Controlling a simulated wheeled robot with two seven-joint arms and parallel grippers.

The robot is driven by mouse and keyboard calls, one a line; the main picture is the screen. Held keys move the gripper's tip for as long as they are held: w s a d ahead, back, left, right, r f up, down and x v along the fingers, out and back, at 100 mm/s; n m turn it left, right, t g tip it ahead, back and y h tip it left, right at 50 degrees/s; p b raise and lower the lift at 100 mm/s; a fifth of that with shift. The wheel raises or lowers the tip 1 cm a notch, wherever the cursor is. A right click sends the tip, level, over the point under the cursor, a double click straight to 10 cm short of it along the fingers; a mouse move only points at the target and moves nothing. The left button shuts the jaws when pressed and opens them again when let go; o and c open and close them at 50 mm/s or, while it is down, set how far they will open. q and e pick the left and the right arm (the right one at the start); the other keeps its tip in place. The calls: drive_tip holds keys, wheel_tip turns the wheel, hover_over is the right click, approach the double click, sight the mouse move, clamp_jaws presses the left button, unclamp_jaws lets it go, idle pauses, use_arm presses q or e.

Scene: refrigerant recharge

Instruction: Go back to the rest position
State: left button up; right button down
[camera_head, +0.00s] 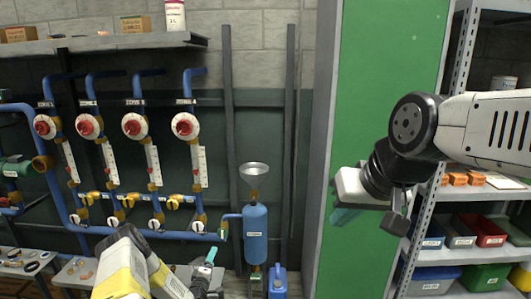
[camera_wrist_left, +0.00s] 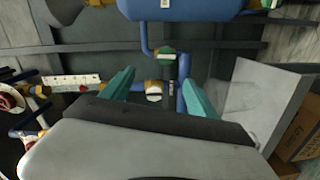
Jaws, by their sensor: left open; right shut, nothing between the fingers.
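My right gripper (camera_head: 343,214) is in front of the green panel (camera_head: 388,90), its teal fingers shut with nothing between them. My left gripper (camera_head: 208,268) is low in the head view, in front of the pipe rack and left of the blue tank (camera_head: 255,235). In the left wrist view my left gripper (camera_wrist_left: 158,76) has its teal fingers spread apart and empty. The blue tank also shows at the top of the left wrist view (camera_wrist_left: 190,8).
Blue pipes with several red-centred dials (camera_head: 132,125) line the wall at left. A funnel (camera_head: 254,174) tops the tank; a blue jug (camera_head: 277,283) stands below right. A shelf rack with bins (camera_head: 480,232) stands at right. A cardboard box (camera_wrist_left: 300,135) is at the left wrist view's right edge.

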use_arm(q)
drive_tip(key=w+r+m+g, duration=0.2)
drive_tip(key=w+r+m, duration=0.15)
drive_tip(key=r, duration=0.95)
drive_tip(key=w+r+m+g, duration=0.25)
drive_tip(key=r+m, duration=0.25)
drive_tip(key=r, duration=0.8)
drive_tip(key=s+d+r+m+g, duration=0.3)
drive_tip(key=s+r, duration=0.9)
drive_tip(key=r, duration=0.5)
drive_tip(key=s+d+r+m+g, duration=0.1)
drive_tip(key=s+r, duration=0.1)
drive_tip(key=s, duration=0.9)
drive_tip(key=s+d+r+m+g, duration=0.1)
drive_tip(key=s+d+r, duration=0.1)
drive_tip(key=s, duration=0.9)
drive_tip(key=s+d+r+m+g, duration=0.1)
drive_tip(key=s+d+r, duration=0.1)
drive_tip(key=s, duration=1)
drive_tip(key=shift+d+r+h, duration=0.25)
drive_tip(key=shift+r+h, duration=0.15)
drive_tip(key=shift+r, duration=0.4)
drive_tip(key=shift+w+g, duration=0.1)
drive_tip(key=shift+g, duration=0.15)
drive_tip(key=shift+c, duration=0.4)
